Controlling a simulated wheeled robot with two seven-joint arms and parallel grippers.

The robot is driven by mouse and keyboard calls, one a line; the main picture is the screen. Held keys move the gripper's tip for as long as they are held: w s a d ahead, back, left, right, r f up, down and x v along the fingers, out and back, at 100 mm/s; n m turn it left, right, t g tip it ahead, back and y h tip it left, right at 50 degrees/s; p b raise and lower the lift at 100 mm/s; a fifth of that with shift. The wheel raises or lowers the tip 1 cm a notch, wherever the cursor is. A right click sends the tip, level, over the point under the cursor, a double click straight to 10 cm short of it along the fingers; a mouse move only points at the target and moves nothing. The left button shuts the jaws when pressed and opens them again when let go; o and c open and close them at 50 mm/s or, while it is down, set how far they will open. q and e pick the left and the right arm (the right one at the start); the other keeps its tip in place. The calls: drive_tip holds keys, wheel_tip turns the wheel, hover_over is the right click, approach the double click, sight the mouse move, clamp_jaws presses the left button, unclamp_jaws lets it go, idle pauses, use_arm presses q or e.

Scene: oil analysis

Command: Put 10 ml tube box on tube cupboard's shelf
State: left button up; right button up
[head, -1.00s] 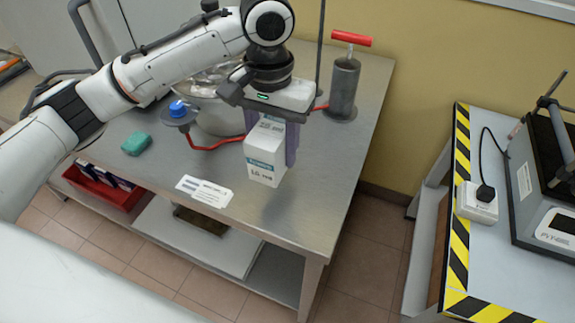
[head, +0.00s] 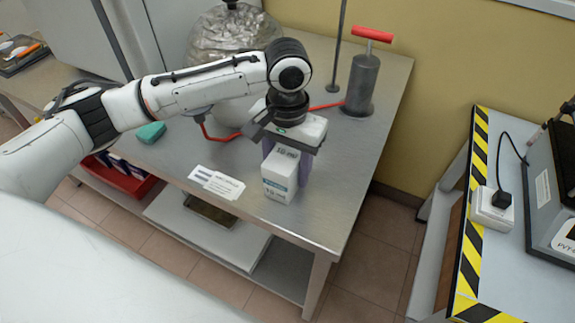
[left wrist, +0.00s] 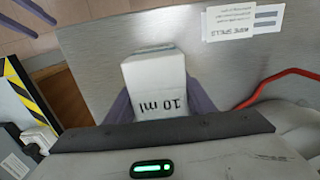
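The 10 ml tube box (head: 279,178) is a small white carton, upright near the front edge of the metal table. My left gripper (head: 287,163) points down over it, with a purple finger on each side, shut on the box. In the left wrist view the box (left wrist: 155,88) shows its "10 ml" print between the two fingers of the gripper (left wrist: 158,105). I cannot tell whether its base touches the table. The tube cupboard is not identifiable in these views.
A striped-edge bench (head: 466,250) stands right, across a floor gap. A red bin (head: 125,178) sits below.

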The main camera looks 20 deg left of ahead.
use_arm(q)
drive_tip(key=shift+o, duration=1.3)
